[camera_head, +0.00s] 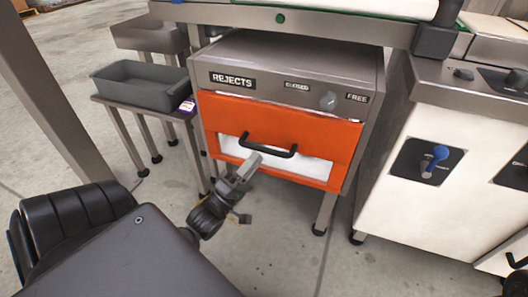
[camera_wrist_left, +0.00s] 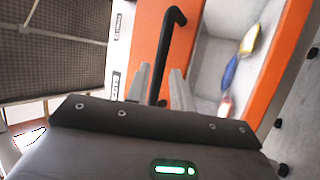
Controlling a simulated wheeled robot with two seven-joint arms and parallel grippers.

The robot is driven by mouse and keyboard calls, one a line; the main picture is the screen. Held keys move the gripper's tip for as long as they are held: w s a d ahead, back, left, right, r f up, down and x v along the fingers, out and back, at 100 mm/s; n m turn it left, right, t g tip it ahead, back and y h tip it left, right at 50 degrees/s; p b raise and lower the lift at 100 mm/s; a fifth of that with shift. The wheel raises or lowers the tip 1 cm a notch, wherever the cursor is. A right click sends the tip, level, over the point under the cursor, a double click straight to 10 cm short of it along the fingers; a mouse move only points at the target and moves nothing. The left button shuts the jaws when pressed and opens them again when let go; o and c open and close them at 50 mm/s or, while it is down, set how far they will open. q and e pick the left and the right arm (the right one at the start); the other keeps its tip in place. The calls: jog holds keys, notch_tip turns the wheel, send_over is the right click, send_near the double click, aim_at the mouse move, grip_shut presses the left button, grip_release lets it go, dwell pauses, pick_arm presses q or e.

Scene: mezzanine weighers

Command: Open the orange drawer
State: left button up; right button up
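The orange drawer (camera_head: 345,137) sits in a grey cabinet labelled REJECTS; its front looks flush or nearly flush with the cabinet. A black bar handle (camera_head: 270,149) is fixed across the front, above a pale window. My left gripper (camera_head: 247,164) is at the left end of the handle. In the left wrist view, the handle (camera_wrist_left: 166,45) runs down between the two separated fingers of my left gripper (camera_wrist_left: 160,85); firm contact is not clear. Through the window beside it, yellow, blue and red items (camera_wrist_left: 231,70) show inside the drawer (camera_wrist_left: 276,75). My right gripper is out of view.
A knob (camera_head: 328,100) sits above the drawer between CLOSED and FREE labels. A grey tray (camera_head: 140,88) stands on a small stand at left. A white cabinet with a blue-handled switch (camera_head: 437,155) stands close at right. Open floor lies in front.

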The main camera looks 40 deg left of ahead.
aim_at(264, 149)
pick_arm(q)
jog(key=shift+b+x, duration=0.5)
jog(key=shift+x, duration=1.8)
grip_shut()
